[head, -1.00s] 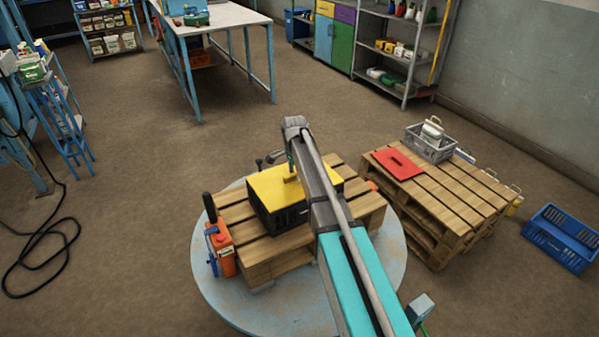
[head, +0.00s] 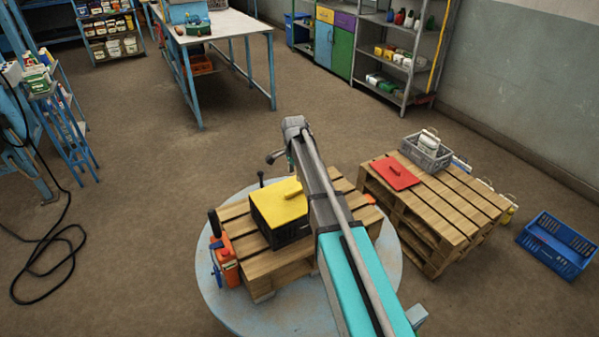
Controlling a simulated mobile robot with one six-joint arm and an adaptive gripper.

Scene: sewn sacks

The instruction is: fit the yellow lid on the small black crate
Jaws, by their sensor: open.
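The crate stands on a wooden pallet (head: 262,262). My gripper (head: 273,158) shows only as a small dark part beside the end of my arm, beyond the lid and apart from it. It is open and holds nothing that I can see; most of it is hidden behind the arm.
The pallet rests on a round grey-blue platform (head: 222,312), with an orange container (head: 229,268) at its left. A second pallet stack (head: 452,205) at the right bears a red lid (head: 395,173) and a grey crate (head: 427,160). A blue crate (head: 558,245) stands on the floor.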

